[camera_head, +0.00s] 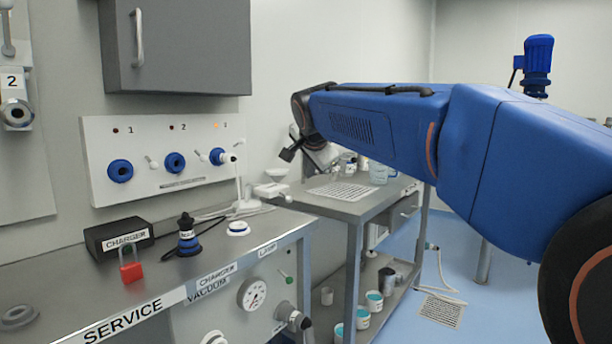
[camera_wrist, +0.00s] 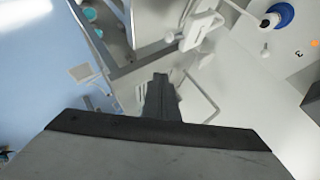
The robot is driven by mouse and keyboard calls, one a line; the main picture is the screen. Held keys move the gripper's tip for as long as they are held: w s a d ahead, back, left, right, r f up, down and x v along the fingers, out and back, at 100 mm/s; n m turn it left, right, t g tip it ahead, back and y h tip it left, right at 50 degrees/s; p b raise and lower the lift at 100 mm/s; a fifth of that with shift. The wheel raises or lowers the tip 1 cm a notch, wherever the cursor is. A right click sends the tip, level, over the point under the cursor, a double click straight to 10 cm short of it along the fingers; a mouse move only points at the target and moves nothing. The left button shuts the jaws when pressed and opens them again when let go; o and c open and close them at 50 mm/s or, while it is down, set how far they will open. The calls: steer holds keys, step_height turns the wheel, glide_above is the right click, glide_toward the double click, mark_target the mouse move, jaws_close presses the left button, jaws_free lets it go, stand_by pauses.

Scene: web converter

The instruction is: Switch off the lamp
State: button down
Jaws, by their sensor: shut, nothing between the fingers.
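A white desk lamp stands at the back right of the service bench, with a thin pole, a flat base (camera_head: 246,207) and a boxy white head (camera_head: 270,190). A white boxy part, perhaps this head (camera_wrist: 203,28), shows in the wrist view. A round white knob or button (camera_head: 238,228) sits on the bench near a small label that seems to read LAMP (camera_head: 267,249). Whether the lamp shines is unclear. My gripper (camera_head: 288,154) is above and beyond the lamp head, apart from it. Its dark fingers (camera_wrist: 160,92) are shut and empty in the wrist view.
A wall panel (camera_head: 145,185) has three blue sockets; the orange light at 3 is lit and a white plug is in that socket. A charger box (camera_head: 118,236), red padlock (camera_head: 131,268) and blue-black plug (camera_head: 187,240) are on the bench. A grey cabinet (camera_head: 180,45) hangs above.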

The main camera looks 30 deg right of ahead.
steer(key=shift+v, duration=0.95)
steer(key=shift+s+f, duration=0.2)
steer(key=shift+f, duration=0.05)
steer(key=s+a+f+n+g+y, duration=0.1)
steer(key=s+a+f+n, duration=0.4)
steer(key=s+f, duration=0.4)
steer(key=s+a+f+n+g+y, duration=0.2)
steer(key=s+a+f+n, duration=0.3)
steer(key=s+f, duration=0.4)
steer(key=s+a+f+n+g+y, duration=0.1)
steer(key=s+a+f+n, duration=0.4)
steer(key=s+f, duration=0.4)
step_height(320, 180, down, 7)
steer(key=shift+r+n+y, duration=0.1)
steer(key=shift+n+y, duration=0.3)
steer(key=shift+n, duration=0.4)
steer(key=shift+s, duration=0.1)
